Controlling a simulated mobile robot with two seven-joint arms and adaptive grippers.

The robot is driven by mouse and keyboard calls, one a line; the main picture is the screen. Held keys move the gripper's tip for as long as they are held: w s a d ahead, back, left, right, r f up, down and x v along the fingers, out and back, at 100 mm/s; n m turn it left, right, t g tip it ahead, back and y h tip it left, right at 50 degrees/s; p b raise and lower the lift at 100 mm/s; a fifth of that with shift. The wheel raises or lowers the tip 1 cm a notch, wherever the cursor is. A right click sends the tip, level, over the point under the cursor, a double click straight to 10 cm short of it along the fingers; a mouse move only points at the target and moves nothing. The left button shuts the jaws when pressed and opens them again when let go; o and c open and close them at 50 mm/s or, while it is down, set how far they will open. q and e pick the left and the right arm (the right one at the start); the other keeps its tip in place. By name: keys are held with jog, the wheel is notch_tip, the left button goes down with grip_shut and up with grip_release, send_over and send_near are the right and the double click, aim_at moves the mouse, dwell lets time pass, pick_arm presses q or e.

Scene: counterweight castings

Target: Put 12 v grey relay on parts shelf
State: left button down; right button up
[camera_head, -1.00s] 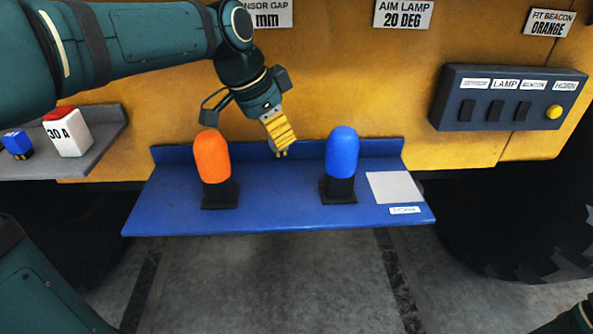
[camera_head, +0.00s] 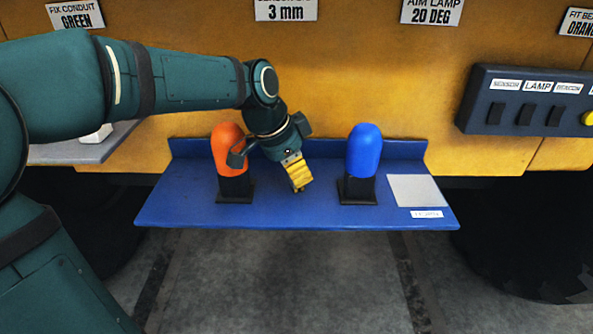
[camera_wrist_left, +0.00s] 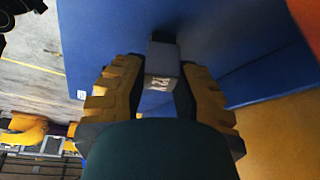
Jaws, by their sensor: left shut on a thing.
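My left gripper (camera_head: 300,184) is over the blue shelf (camera_head: 280,212), between the orange beacon and the blue beacon. In the left wrist view its yellow ridged fingers (camera_wrist_left: 160,70) are shut on a small grey block, the relay (camera_wrist_left: 163,58), which has "12V"-like lettering on its pale end face. In the head view the relay is hidden by the fingers. The blue shelf also fills much of the left wrist view (camera_wrist_left: 225,40). Whether the relay touches the shelf cannot be told. My right gripper is out of view.
The orange beacon (camera_head: 227,146) stands close left of the gripper, partly behind it. The blue beacon (camera_head: 364,150) stands to the right. A pale square pad (camera_head: 417,190) lies at the shelf's right end. A grey shelf (camera_head: 85,153) is at left, partly covered by my arm.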

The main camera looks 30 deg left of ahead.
pick_arm(q)
jog(key=c, duration=0.8)
grip_release()
jog(key=shift+s+r, duration=0.1)
jog(key=shift+r, duration=0.35)
jog(key=p+v, duration=0.2)
jog(key=v, duration=0.9)
jog(key=shift+r+p, duration=0.1)
jog(key=shift+p, duration=0.25)
jog(key=shift+s, duration=0.1)
